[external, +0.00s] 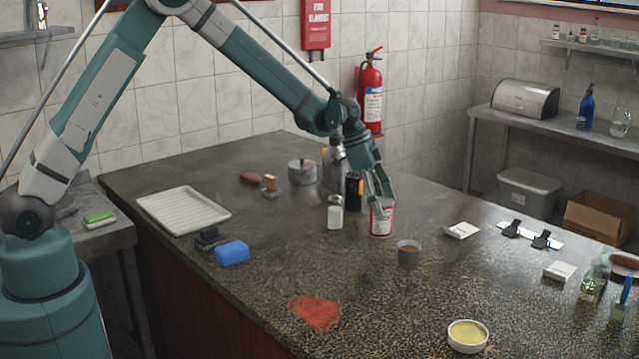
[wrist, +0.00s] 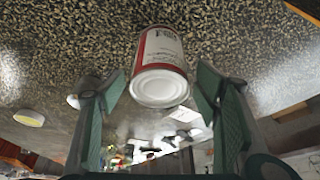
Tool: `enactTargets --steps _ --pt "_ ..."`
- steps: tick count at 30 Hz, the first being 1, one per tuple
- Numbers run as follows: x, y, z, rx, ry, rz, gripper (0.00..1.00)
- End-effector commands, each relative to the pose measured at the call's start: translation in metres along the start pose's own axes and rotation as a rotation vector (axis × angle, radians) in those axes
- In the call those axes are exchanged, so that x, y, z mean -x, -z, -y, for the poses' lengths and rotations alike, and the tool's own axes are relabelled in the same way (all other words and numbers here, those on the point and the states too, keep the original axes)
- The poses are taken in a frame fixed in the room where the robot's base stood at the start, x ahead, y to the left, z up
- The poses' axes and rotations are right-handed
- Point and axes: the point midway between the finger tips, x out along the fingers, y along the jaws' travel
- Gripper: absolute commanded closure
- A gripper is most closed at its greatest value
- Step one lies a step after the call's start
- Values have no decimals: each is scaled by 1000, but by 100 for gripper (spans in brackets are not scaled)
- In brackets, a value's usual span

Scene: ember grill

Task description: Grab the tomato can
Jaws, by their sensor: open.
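The tomato can (external: 381,221) stands upright on the dark speckled counter, with a red and white label. In the wrist view the can (wrist: 160,68) shows its pale end toward me, between and just beyond my fingertips. My gripper (external: 377,188) is above and at the can in the external view, and its fingers hide the can's upper part. In the wrist view my gripper (wrist: 165,85) is open, with a green-padded finger on each side of the can. I cannot tell whether either finger touches it.
A grey cup (external: 408,256) stands in front on the right. A white tray (external: 185,209) and a blue sponge (external: 232,253) lie left. The counter's front middle is mostly clear.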

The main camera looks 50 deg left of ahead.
Motion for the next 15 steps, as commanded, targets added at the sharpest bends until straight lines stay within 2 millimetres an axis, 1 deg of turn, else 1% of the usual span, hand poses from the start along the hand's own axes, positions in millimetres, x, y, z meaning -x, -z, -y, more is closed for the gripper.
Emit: enactTargets --steps 9,15 --pt "-2 0 0 0 0 0 38" --pt "-14 2 0 -1 0 0 38"
